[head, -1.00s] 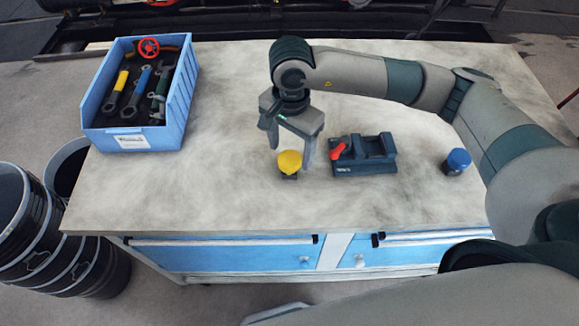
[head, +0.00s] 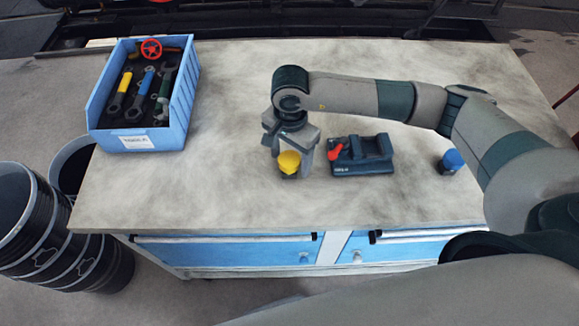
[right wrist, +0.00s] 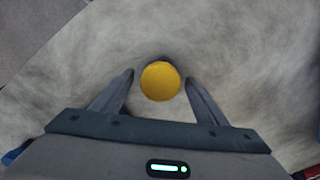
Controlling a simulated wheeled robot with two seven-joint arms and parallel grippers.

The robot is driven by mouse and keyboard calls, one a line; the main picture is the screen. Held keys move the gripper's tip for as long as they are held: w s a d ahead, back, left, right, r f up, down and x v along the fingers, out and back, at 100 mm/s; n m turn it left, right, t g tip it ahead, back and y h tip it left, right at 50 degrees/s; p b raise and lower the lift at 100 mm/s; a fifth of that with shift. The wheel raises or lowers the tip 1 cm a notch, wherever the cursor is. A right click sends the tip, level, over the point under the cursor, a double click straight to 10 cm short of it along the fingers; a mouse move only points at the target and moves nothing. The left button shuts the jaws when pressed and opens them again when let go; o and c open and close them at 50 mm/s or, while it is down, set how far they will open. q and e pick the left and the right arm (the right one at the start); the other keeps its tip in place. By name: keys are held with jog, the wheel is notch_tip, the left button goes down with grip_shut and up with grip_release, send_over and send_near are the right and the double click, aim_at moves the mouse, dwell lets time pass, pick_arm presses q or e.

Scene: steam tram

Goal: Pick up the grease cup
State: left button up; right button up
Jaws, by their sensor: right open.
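The grease cup with a yellow domed cap (head: 289,161) and a dark base stands upright on the workbench (head: 230,200). In the right wrist view its round yellow cap (right wrist: 160,81) lies between the fingertips. My right gripper (head: 291,164) is open and points down over the cup, one finger on each side. In the right wrist view the right gripper (right wrist: 160,77) shows gaps between both fingers and the cap. The cup's base is mostly hidden below the cap there. My left gripper is not in view.
A dark vise-like block with a red lever (head: 362,156) sits close to the right of the cup. A blue-capped cup (head: 452,161) stands farther right. A blue tool bin (head: 150,140) is at the back left. The bench front left of the cup is clear.

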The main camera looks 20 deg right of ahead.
aim_at(291, 157)
jog(key=c, duration=1.4)
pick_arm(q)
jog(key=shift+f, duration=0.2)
pick_arm(e)
jog(key=shift+r, duration=0.25)
jog(key=shift+c, duration=0.2)
jog(key=shift+w+r+b, duration=0.1)
jog(key=shift+r+b, duration=0.55)
jog(key=shift+d+r+b, duration=0.2)
jog(key=shift+r+b, duration=0.55)
jog(key=shift+r, duration=0.4)
pick_arm(q)
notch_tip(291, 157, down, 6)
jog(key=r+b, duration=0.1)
jog(key=b, duration=0.2)
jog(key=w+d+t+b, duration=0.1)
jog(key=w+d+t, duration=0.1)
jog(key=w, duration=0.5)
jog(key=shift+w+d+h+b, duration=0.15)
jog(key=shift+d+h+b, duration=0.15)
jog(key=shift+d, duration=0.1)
pick_arm(e)
jog(key=d+r, duration=0.7)
jog(key=d, duration=0.4)
jog(key=shift+s+d, duration=0.15)
jog(key=shift+s, duration=0.15)
